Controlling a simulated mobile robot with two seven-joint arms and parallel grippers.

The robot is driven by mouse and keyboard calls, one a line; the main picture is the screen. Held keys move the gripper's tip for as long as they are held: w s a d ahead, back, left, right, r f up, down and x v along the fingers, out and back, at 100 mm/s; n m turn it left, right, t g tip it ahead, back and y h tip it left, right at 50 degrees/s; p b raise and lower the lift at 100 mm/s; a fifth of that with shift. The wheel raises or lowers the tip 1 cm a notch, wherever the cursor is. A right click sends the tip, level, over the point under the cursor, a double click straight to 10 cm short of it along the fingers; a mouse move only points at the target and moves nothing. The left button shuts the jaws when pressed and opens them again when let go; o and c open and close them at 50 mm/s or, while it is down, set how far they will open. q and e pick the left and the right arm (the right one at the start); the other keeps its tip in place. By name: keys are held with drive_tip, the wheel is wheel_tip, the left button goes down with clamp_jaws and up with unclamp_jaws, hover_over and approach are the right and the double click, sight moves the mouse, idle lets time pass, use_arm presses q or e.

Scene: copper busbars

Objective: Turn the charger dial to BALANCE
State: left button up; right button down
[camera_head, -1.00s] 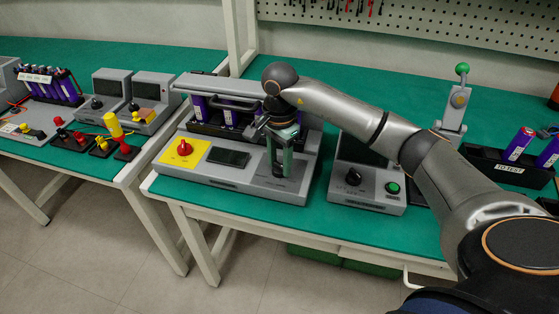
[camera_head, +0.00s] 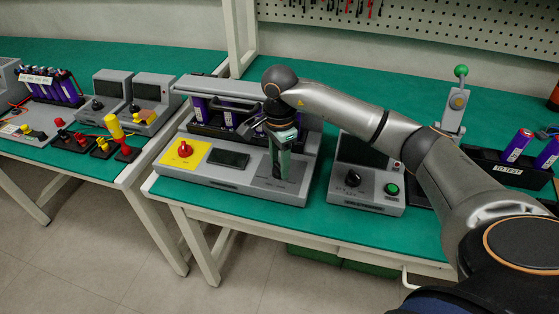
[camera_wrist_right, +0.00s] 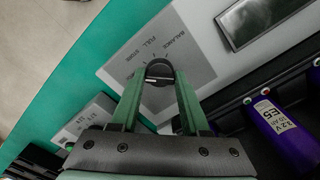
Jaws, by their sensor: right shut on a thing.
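The charger (camera_head: 235,183) is the grey unit near the front edge of the bench, with a dark screen and a yellow panel. Its black dial (camera_wrist_right: 160,72) shows in the right wrist view on a light panel printed STORE, FULL and BALANCE (camera_wrist_right: 180,42). My right gripper (camera_head: 280,178) points down over the right part of the charger and hides the dial in the head view. In the wrist view the green fingers of my right gripper (camera_wrist_right: 159,78) are shut on the dial, one on each side. Which label the dial points to is unclear. My left gripper is not in view.
A red knob (camera_head: 184,149) sits on the charger's yellow panel. Purple cells (camera_head: 228,116) stand in the charger behind my gripper. Another grey unit with a black knob (camera_head: 353,178) and green button stands to the right. A TO TEST bin (camera_head: 508,170) is farther right.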

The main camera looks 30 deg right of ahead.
drive_tip(key=m+p, duration=0.1)
drive_tip(key=m, duration=0.2)
drive_tip(key=shift+r+m, duration=0.1)
drive_tip(key=shift+m, duration=0.2)
drive_tip(key=m, duration=0.3)
drive_tip(key=shift+m+p, duration=0.3)
drive_tip(key=shift+p, duration=0.1)
drive_tip(key=shift+m, duration=1)
drive_tip(key=shift+m+p, duration=0.5)
drive_tip(key=shift+m, duration=1.3)
drive_tip(key=m+p, duration=0.1)
drive_tip(key=m, duration=0.1)
drive_tip(key=shift+m, duration=0.3)
drive_tip(key=shift+m+p, duration=0.45)
drive_tip(key=shift+m, duration=0.45)
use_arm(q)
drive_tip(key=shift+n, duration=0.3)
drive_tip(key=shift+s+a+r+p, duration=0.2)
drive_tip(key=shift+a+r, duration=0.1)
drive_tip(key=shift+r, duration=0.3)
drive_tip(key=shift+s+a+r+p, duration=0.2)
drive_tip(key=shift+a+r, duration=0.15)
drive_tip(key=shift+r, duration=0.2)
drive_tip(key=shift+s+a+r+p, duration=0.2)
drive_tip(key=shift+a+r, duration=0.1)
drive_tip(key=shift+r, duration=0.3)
use_arm(e)
drive_tip(key=shift+m, duration=1.9)
